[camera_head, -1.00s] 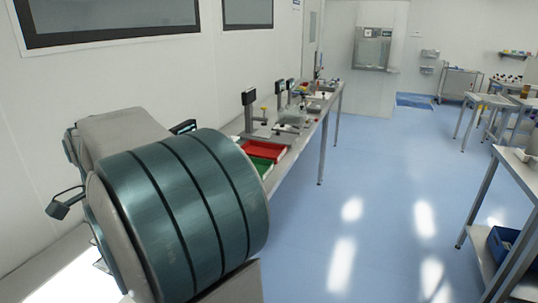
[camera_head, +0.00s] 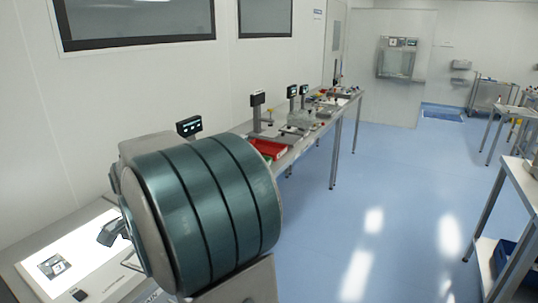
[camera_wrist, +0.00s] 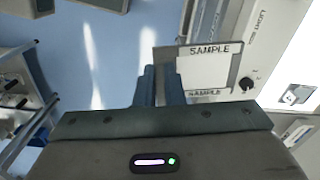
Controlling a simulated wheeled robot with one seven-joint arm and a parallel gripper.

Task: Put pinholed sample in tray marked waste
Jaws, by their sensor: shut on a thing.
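My gripper (camera_wrist: 158,74) shows in the wrist view, with its two fingers close together on the edge of a flat framed sample (camera_wrist: 208,52) lettered "SAMPLE". The sample sticks out to the right of the fingers, above a light table. A second, smaller "SAMPLE" lettering shows at its lower edge. I cannot make out pinholes in it. Another small sample (camera_head: 52,267) lies on the lit panel in the head view, and it also shows in the wrist view (camera_wrist: 297,95). A red tray (camera_head: 268,148) sits on the bench; its marking is not readable.
The light table (camera_head: 92,250) stands at the lower left, with a knob (camera_wrist: 246,85). The long bench (camera_head: 318,133) carries several instruments on stands. A side table (camera_head: 520,190) stands at the right. The blue floor (camera_head: 390,190) between is clear.

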